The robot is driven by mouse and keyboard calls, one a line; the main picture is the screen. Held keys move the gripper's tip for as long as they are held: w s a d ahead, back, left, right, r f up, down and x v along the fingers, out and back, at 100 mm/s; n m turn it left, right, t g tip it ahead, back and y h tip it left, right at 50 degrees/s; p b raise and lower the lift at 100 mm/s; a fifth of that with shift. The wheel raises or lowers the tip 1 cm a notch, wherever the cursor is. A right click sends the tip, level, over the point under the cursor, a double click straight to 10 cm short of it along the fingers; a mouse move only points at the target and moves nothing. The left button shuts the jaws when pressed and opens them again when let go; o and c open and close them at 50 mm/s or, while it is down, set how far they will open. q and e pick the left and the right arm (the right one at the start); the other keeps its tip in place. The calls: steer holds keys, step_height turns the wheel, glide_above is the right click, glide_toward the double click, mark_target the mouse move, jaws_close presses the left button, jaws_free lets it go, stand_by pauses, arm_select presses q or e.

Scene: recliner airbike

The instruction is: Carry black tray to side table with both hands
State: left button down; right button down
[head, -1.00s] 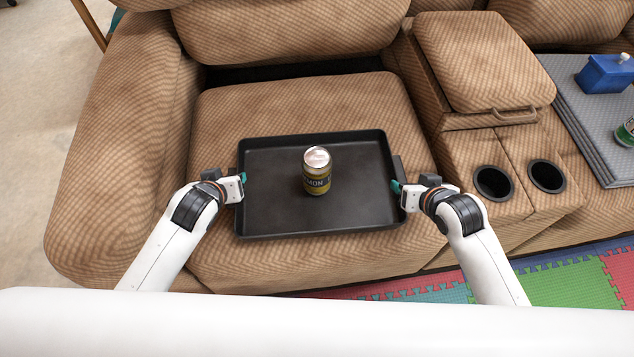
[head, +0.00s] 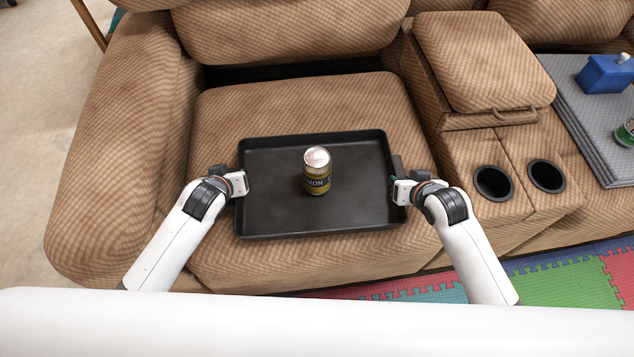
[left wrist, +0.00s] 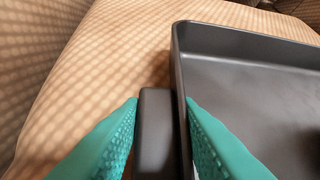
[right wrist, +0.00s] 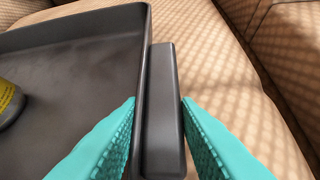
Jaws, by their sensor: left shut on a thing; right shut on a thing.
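The black tray (head: 275,212) is at the recliner seat in the head view, and whether it rests on the seat or is slightly raised I cannot tell. My left gripper (head: 240,183) is shut on the tray's left handle; the left wrist view shows teal fingers either side of the handle (left wrist: 157,125). My right gripper (head: 397,190) is shut on the right handle (right wrist: 163,100), as the right wrist view shows. The side table is not identifiable in view.
The brown recliner seat (head: 300,105) lies around the tray, with an armrest (head: 120,150) at left. A console with two cup holders (head: 493,182) is at right. Farther right, a grey tray (head: 590,125) holds a blue object (head: 605,73).

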arm_select(q)
steer(key=shift+r, duration=0.15)
arm_select(e)
steer(key=shift+r, duration=0.15)
